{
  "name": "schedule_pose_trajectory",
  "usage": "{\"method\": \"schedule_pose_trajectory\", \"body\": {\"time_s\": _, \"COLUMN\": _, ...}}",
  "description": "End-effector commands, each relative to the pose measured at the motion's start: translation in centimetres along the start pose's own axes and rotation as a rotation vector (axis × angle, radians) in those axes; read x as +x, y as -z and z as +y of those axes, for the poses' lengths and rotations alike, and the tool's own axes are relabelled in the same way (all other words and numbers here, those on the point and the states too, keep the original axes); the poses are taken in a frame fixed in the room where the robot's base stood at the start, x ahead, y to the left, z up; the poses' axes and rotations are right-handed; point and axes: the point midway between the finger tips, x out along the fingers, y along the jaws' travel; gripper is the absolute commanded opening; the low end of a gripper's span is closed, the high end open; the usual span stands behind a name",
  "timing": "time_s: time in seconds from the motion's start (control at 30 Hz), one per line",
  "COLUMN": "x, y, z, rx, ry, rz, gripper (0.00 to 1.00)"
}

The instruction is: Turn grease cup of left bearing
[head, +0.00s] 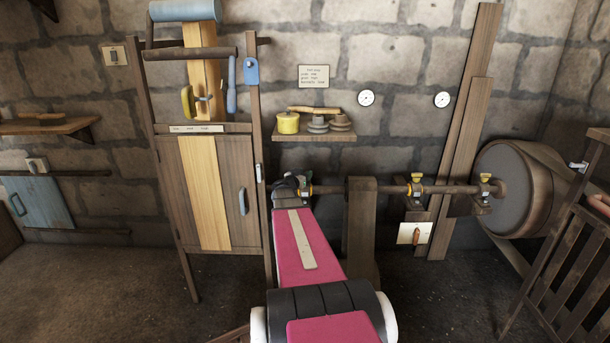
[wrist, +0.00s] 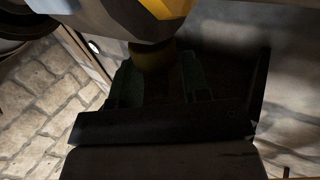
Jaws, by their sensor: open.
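The left bearing is mostly hidden behind my gripper (head: 290,188) in the head view. A small yellow part (head: 304,190) shows just right of the gripper, at the left end of the shaft. In the wrist view, a yellow and grey body (wrist: 165,9) crosses the top edge. A dark olive rounded piece (wrist: 152,60), perhaps the grease cup, sits below it. My gripper (wrist: 160,78) is open, its dark greenish fingers on both sides of that piece. Shadow hides whether they touch it.
The shaft (head: 380,189) runs right, past a wooden post (head: 361,225), through bearings with yellow tops (head: 416,181) (head: 486,179) to a large drum (head: 515,180). A wooden cabinet (head: 170,205) stands left of my arm. A shelf (head: 315,135) with a yellow tin (head: 288,123) hangs above.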

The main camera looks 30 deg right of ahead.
Motion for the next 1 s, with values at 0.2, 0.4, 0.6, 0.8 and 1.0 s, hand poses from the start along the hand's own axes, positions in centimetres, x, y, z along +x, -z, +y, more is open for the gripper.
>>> {"method": "schedule_pose_trajectory", "body": {"time_s": 0.2, "x": 0.76, "y": 0.01, "z": -0.03, "rx": 0.0, "ry": 0.001, "rz": 0.0, "gripper": 0.43}}
{"method": "schedule_pose_trajectory", "body": {"time_s": 0.4, "x": 0.74, "y": 0.03, "z": -0.01, "rx": 0.0, "ry": 0.001, "rz": 0.0, "gripper": 0.43}}
{"method": "schedule_pose_trajectory", "body": {"time_s": 0.6, "x": 0.73, "y": 0.03, "z": -0.01, "rx": 0.0, "ry": 0.0, "rz": 0.0, "gripper": 0.13}}
{"method": "schedule_pose_trajectory", "body": {"time_s": 0.8, "x": 0.9, "y": 0.03, "z": -0.16, "rx": 0.002, "ry": -0.068, "rz": 0.003, "gripper": 0.13}}
{"method": "schedule_pose_trajectory", "body": {"time_s": 1.0, "x": 0.78, "y": 0.05, "z": -0.05, "rx": 0.0, "ry": -0.13, "rz": 0.001, "gripper": 0.13}}
